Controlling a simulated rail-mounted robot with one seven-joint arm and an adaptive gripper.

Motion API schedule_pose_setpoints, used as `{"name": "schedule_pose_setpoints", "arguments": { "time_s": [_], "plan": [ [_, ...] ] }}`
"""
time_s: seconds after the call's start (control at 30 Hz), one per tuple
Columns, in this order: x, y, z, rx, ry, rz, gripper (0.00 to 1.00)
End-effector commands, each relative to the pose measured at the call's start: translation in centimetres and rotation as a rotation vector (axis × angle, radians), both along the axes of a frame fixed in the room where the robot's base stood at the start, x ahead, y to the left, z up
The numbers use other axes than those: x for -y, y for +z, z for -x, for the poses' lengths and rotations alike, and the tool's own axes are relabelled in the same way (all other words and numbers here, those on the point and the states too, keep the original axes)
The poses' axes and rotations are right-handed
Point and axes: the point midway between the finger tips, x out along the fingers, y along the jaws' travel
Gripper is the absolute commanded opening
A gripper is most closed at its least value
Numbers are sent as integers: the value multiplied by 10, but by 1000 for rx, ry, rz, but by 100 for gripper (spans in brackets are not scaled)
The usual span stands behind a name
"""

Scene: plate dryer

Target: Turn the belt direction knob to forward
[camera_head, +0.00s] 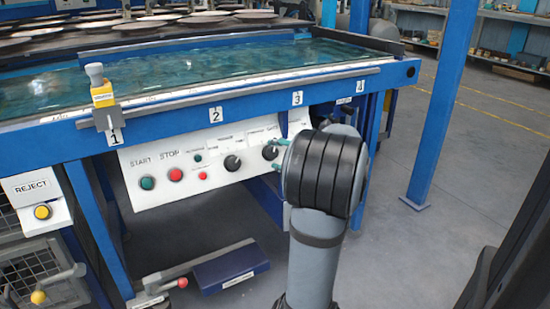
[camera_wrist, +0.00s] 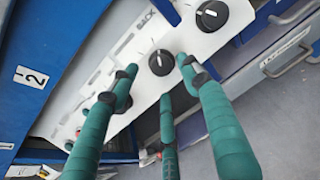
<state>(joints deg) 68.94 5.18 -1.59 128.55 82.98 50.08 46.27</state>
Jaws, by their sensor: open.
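The belt direction knob appears to be the round black knob (camera_wrist: 161,62) with the word BACK printed near it on the white panel. It is also on the panel in the head view (camera_head: 270,152). One tip is close by the knob's right edge; contact cannot be told. In the head view my gripper (camera_head: 280,142) is at the knob, mostly hidden behind my wrist.
Another black knob (camera_wrist: 212,16) is up and right along the panel. In the head view, a further knob (camera_head: 232,163), a red STOP button (camera_head: 175,174) and a green START button (camera_head: 147,183) lie to the left. The blue frame (camera_head: 235,95) overhangs the panel.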

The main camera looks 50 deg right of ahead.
Motion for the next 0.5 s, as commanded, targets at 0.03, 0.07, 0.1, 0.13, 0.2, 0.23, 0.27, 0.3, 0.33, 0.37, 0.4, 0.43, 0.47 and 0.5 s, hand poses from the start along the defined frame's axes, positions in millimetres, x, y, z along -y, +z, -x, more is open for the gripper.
{"name": "schedule_pose_setpoints", "arguments": {
  "time_s": [0.03, 0.07, 0.1, 0.13, 0.2, 0.23, 0.27, 0.3, 0.33, 0.37, 0.4, 0.43, 0.47, 0.5],
  "plan": [
    [4, -8, -9, 0, 3, 0, 47],
    [6, -10, -13, -1, 3, -1, 47],
    [9, -12, -19, -1, 4, 0, 47],
    [10, -14, -23, -1, 3, -1, 47],
    [14, -17, -29, -2, 3, 1, 47],
    [16, -18, -31, -1, 3, 1, 47],
    [17, -18, -33, -2, 2, 1, 47],
    [19, -19, -36, -2, 1, 1, 47],
    [19, -19, -37, -2, 1, 1, 47],
    [20, -20, -38, -1, -1, 1, 47],
    [21, -19, -40, -1, -1, 1, 47],
    [21, -19, -41, -1, -1, 1, 47],
    [21, -19, -41, -1, -1, 1, 47],
    [21, -19, -41, -1, 0, 2, 47]
  ]
}}
